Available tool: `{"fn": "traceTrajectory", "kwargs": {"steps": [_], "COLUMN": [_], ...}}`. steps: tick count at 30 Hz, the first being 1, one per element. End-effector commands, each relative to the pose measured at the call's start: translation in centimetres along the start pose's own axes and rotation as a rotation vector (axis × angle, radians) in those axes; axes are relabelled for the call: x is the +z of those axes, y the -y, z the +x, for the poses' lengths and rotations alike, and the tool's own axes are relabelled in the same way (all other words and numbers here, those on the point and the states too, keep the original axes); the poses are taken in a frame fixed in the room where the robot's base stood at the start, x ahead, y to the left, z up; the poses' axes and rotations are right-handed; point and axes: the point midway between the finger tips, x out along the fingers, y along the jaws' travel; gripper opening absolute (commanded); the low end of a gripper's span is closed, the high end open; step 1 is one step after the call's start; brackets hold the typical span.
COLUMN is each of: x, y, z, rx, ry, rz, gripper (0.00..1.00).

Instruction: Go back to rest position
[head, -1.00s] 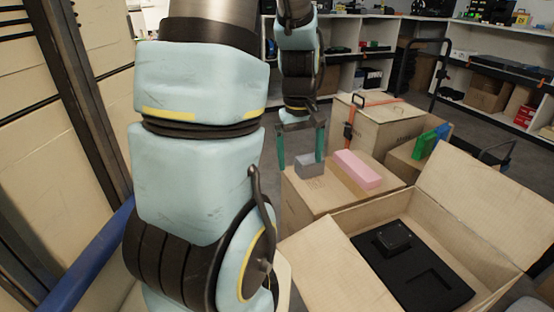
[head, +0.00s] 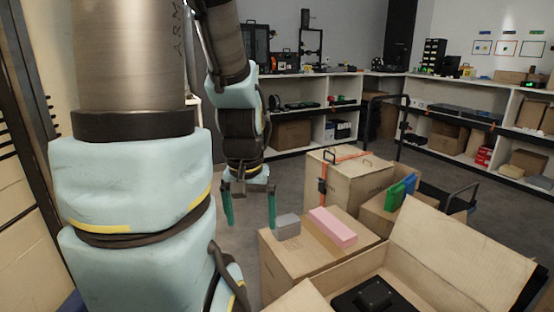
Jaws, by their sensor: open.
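My gripper (head: 249,208) hangs pointing down at the end of my arm, left of the middle of the head view. Its two green fingers are apart with nothing between them. It is to the left of a closed carton (head: 290,265) that bears a grey block (head: 287,227) and a pink block (head: 333,228). The right finger appears close to the grey block; whether it is beside or in front of it I cannot tell exactly.
An open carton (head: 450,245) with black foam and a dark item (head: 368,296) stands at the front right. Behind are a strapped carton (head: 350,180) and a carton with green and blue items (head: 400,192). Shelves line the back. Grey floor (head: 288,178) shows between.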

Motion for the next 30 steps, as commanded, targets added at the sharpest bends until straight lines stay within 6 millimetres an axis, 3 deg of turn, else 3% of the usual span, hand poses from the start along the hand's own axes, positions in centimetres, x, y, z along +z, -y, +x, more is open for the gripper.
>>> {"fn": "traceTrajectory", "kwargs": {"steps": [1, 3, 12, 15, 19, 30], "x": [-0.5, -0.8, -2.1, -2.3, -2.4, -2.4], "y": [0.0, 0.0, -0.1, -0.1, -0.1, -0.1], "z": [-3.1, -5.5, -14.7, -16.6, -17.3, -17.0], "rx": [0.000, 0.000, 0.000, 0.000, 0.000, 0.000], "ry": [0.000, 0.000, 0.000, 0.000, 0.000, 0.000], "rz": [0.000, 0.000, -0.001, -0.001, -0.001, -0.001], "gripper": [1.00, 1.00, 1.00, 1.00, 1.00, 1.00]}}
